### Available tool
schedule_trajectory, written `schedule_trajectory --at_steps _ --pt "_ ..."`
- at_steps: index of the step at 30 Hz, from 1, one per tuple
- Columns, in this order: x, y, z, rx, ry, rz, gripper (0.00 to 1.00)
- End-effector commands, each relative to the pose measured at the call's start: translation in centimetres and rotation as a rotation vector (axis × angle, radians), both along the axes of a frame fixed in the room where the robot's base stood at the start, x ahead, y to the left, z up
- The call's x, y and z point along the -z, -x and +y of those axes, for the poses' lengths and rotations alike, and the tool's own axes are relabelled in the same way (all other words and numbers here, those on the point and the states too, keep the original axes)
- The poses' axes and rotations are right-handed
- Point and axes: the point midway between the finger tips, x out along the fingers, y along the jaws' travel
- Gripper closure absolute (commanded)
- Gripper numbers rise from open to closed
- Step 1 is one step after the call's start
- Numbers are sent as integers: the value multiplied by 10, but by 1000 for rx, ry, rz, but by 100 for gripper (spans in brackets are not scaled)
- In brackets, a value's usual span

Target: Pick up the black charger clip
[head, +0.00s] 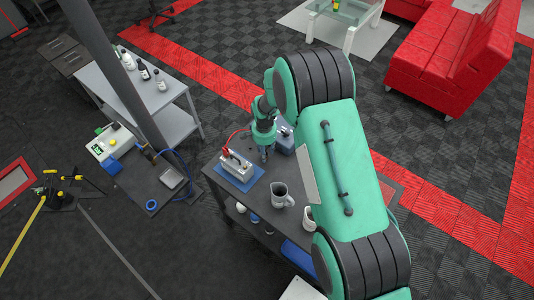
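My gripper (263,156) points down over the dark work table, just right of a white battery-like box (236,168). It is small and partly covered by my green arm, so I cannot tell whether its fingers are open or hold anything. I cannot make out the black charger clip clearly. A red clip (225,153) sits at the left end of the white box, with a red cable rising from it. A grey-blue box (284,143), perhaps the charger, stands behind the gripper, partly hidden by my arm.
The white box stands on a blue tray (254,178). A grey jug (280,195) and a pale cup (309,218) stand nearer on the table (255,211). My arm covers the table's right side. A side table (130,92) with bottles stands left.

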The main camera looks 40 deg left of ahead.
Motion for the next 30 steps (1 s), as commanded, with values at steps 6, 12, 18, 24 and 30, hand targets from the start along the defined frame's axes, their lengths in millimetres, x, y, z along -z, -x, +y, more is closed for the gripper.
schedule_trajectory --at_steps 6,12,18,24,30 --pt "0 0 0 0 0 0 60" --pt "0 0 0 0 0 0 92" --pt "0 0 0 0 0 0 100" --pt "-1 0 0 0 0 0 100" --pt "-9 0 0 0 0 0 100"
